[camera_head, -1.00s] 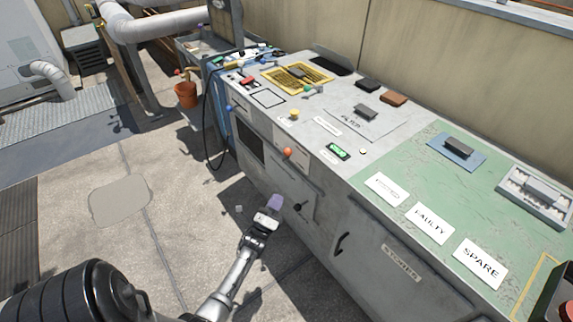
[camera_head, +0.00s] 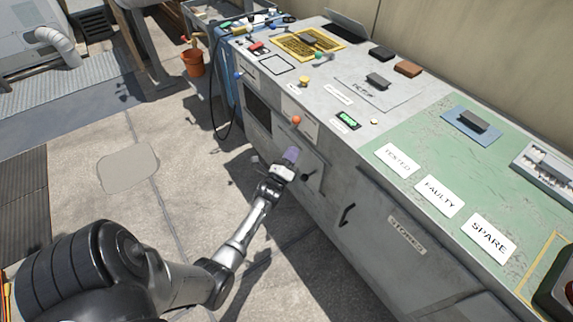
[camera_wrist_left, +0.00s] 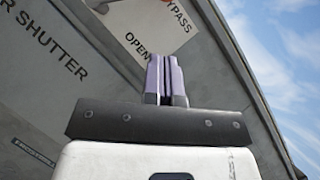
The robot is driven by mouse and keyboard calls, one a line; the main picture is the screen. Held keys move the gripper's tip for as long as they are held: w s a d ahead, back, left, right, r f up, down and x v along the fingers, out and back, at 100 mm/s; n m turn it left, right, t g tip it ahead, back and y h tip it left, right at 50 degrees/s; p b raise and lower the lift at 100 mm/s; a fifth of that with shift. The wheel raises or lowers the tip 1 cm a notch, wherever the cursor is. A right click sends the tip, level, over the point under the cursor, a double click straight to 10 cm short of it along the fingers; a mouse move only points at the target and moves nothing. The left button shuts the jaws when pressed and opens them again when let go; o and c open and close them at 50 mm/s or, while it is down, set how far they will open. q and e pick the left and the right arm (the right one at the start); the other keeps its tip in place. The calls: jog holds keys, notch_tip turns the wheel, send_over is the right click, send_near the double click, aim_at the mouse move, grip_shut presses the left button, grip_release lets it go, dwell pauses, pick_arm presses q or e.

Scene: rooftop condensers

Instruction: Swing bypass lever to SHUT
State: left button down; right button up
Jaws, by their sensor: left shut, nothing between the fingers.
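A lever with an orange ball knob (camera_head: 296,119) stands out from the upper front face of the grey console, on a pale plate. The plate's words are too small to read in the head view. My right gripper is not in view.
A black knob (camera_head: 308,175) sits on the lower panel just right of my left gripper. A dark door handle (camera_head: 346,214) is further right. A blue knob (camera_head: 238,75) and a hanging black cable (camera_head: 213,118) are to the left. The paved floor left of the console is open.

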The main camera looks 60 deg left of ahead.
aim_at(296, 122)
pick_arm(q)
jog(key=w+a+r+b, duration=0.2)
jog(key=w+a+r, duration=0.1)
jog(key=a+r, duration=0.1)
jog(key=shift+w+a+r, duration=0.15)
jog(key=shift+w+r, duration=0.05)
jog(key=shift+w, duration=0.05)
dwell(0.4)
